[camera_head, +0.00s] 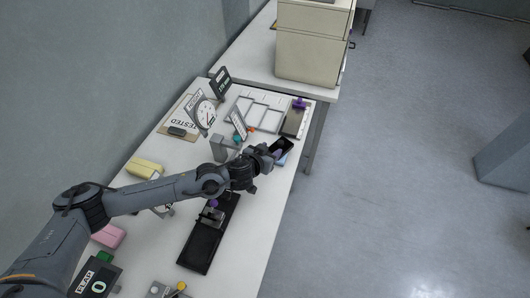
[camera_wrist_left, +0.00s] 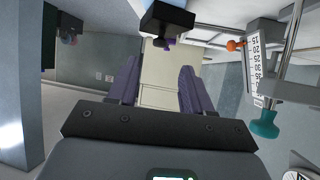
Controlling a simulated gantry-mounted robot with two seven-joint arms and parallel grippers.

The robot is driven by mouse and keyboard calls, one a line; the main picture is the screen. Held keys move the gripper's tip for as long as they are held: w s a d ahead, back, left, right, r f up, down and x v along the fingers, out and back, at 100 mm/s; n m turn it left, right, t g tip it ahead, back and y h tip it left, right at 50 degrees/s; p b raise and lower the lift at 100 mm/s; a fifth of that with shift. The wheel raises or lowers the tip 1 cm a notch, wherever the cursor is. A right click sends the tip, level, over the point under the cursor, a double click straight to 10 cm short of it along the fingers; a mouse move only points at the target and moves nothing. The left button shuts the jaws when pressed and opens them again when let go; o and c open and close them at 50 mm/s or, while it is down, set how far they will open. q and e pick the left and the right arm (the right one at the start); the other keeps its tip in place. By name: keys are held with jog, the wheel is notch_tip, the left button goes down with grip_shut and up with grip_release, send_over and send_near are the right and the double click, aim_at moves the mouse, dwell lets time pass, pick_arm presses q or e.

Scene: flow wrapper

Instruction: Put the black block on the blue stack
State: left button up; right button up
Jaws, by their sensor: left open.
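My left gripper (camera_head: 273,153) is near the table's right edge in the head view. Its purple fingers stand apart in the left wrist view (camera_wrist_left: 157,88), with nothing between them. A black block (camera_head: 286,144) is just beyond the fingertips, and part of a blue stack (camera_head: 281,161) shows directly below it in the head view. The block appears to rest on the stack, but the gripper hides part of the contact. A black box shape (camera_wrist_left: 167,18) with a purple knob is at the top of the left wrist view; I cannot tell whether it is the block.
A height gauge (camera_head: 239,124) with a teal knob stands left of the gripper. A white divided tray (camera_head: 258,112) and a dark plate (camera_head: 293,121) with a purple knob lie beyond. A long black tray (camera_head: 203,246) is nearer. A beige cabinet (camera_head: 312,55) stands at the back.

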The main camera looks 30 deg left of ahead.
pick_arm(q)
jog(key=shift+v, duration=1.7)
jog(key=shift+r, duration=0.1)
